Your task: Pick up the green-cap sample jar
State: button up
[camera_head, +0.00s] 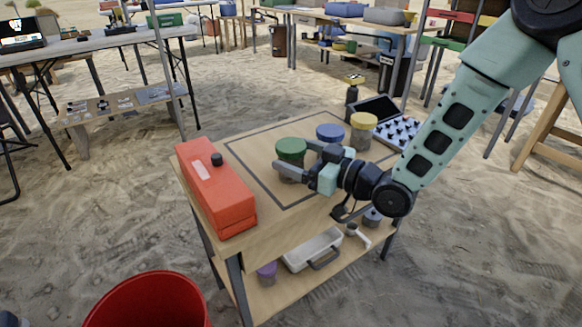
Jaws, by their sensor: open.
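The green-cap sample jar (291,150) stands upright on the small wooden table (262,218), inside a dark outlined square. My gripper (294,156) reaches in from the right at table height, its fingers open. One finger lies in front of the jar's lower body and the other shows behind it to the right, so the jar appears to be between them. I cannot tell whether either finger touches it. The jar's lower part is partly hidden by the near finger.
A blue-cap jar (330,132) and a yellow-cap jar (363,121) stand close behind my gripper. A red case (215,190) lies along the table's left side. A black tablet (372,109) and a dark bottle (352,93) are at the back. A red bucket (148,298) stands at the front left.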

jog(key=shift+w+a, duration=0.1)
jog(key=c, duration=1.2)
